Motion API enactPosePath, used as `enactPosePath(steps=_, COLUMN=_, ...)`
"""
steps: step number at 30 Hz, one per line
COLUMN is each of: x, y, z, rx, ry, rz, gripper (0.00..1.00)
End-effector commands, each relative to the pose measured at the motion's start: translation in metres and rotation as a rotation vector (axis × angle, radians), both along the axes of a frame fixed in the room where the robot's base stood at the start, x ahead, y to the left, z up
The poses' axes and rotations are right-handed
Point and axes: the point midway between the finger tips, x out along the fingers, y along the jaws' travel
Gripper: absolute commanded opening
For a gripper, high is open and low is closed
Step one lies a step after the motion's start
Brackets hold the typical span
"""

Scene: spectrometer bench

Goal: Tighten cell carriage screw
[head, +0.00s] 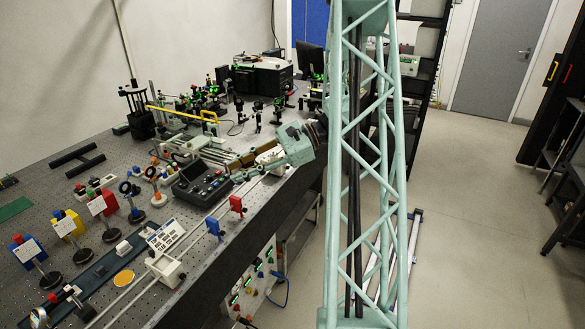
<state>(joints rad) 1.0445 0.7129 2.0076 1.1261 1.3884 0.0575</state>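Two long metal rails (208,222) run along the front of the optical bench. A small white block (166,269) sits on them in the lower part of the view; it looks like a carriage, but I cannot tell if it is the cell carriage. No screw can be made out at this size. My gripper (238,178) is at the end of the teal arm, over the bench near the far end of the rails, beside a dark control box. It is well apart from the white block. Its fingertips are too small to show whether they are open or shut.
The dark control box (202,184) stands just left of my gripper. A red holder (236,204) and a blue holder (214,227) stand along the front rail. Several optic mounts and labelled coloured blocks (104,204) crowd the left. Floor at right (470,220) is clear.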

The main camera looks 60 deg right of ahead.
Motion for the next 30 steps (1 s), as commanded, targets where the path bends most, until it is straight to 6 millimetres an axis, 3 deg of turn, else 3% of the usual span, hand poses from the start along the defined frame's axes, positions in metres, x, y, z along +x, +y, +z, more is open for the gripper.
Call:
enactPosePath(steps=16, x=-0.029, y=-0.143, z=-0.056, rx=0.193, ry=-0.059, rz=-0.322, gripper=0.23)
enactPosePath(steps=30, x=-0.091, y=-0.258, z=-0.117, rx=0.331, ry=-0.131, rz=-0.605, gripper=0.23)
